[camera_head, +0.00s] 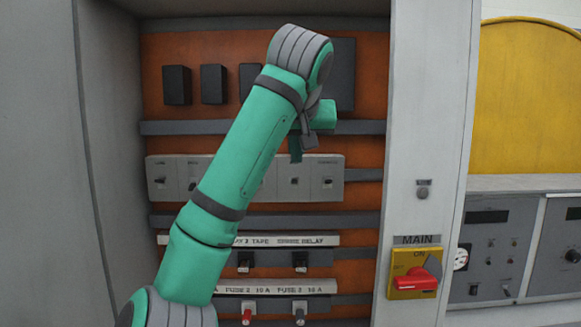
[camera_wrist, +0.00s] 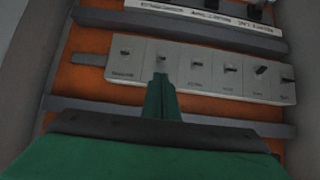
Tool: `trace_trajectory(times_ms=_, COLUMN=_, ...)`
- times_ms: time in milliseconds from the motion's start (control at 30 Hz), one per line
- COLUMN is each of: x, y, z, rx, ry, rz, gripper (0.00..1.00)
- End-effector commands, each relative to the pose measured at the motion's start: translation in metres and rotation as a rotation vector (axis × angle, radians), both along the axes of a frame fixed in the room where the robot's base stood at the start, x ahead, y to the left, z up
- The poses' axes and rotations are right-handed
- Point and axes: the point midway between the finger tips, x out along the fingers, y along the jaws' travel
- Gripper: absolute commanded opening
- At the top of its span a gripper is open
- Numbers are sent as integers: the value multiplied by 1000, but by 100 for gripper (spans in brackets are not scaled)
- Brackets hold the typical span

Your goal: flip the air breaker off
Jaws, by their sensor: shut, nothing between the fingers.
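A pale breaker strip (camera_head: 330,172) with a row of small dark toggles crosses the orange panel. It also shows in the wrist view (camera_wrist: 195,85), where the relay strip lies above it. The labels are too blurred to tell which is the air breaker. My gripper (camera_head: 296,152) is in front of the strip's upper right part, and my arm hides the strip's middle. In the wrist view my gripper (camera_wrist: 160,80) is shut and empty. Its tips are just below the second toggle (camera_wrist: 162,58) from the left; contact cannot be told. Toggle positions are hard to read.
Black blocks (camera_head: 177,85) sit above the strip, and relay and fuse rows sit below, partly behind my arm. The cabinet's left wall (camera_head: 105,150) and right post (camera_head: 428,110) bound the panel. A red MAIN switch (camera_head: 415,280) is on the post.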

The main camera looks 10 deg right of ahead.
Motion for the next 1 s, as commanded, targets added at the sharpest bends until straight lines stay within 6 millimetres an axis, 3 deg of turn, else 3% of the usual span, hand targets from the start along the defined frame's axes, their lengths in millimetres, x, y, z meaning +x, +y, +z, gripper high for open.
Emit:
trace_trajectory(times_ms=567, x=-1, y=2, z=4, rx=7, ry=2, rz=9, gripper=0)
trace_trajectory(times_ms=1000, x=49, y=-9, z=-37, rx=8, ry=3, rz=8, gripper=0)
